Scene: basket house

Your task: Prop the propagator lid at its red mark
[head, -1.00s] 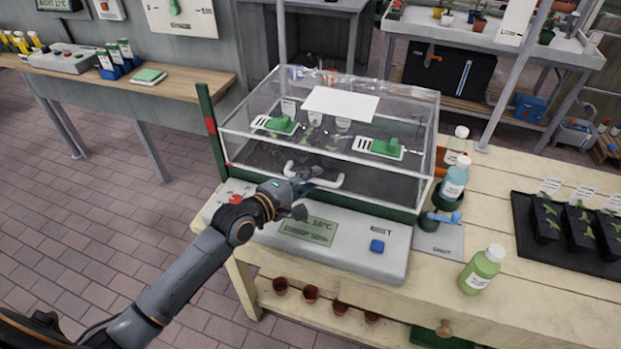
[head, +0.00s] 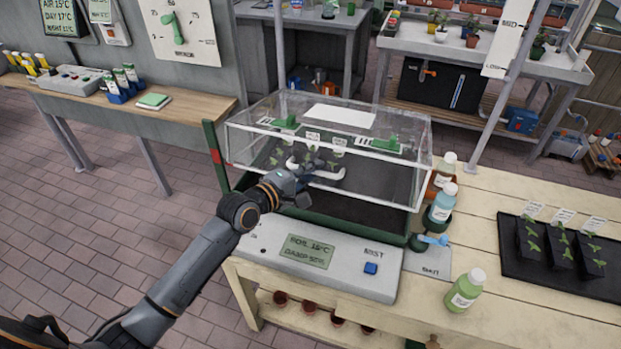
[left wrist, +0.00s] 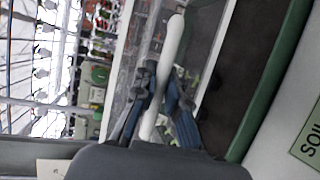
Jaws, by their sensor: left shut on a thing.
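The clear propagator lid (head: 390,175) is tilted up, its front edge raised above the green-rimmed base (head: 365,222). My left gripper (head: 290,178) is shut on the white lid handle (head: 328,174) at its left part. The handle also shows between the fingers in the left wrist view (left wrist: 172,42). A green post (head: 213,150) stands at the lid's left front corner, with a red mark (head: 215,156) on it. The lid's front left corner is close to the red mark's height; I cannot tell if they are exactly level. My right gripper is not in view.
A control panel (head: 285,262) with a blue button lies in front of the base. Bottles stand at the right, including a green one (head: 465,290). A black tray of seedlings (head: 515,262) lies further right. Floor is clear at the left.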

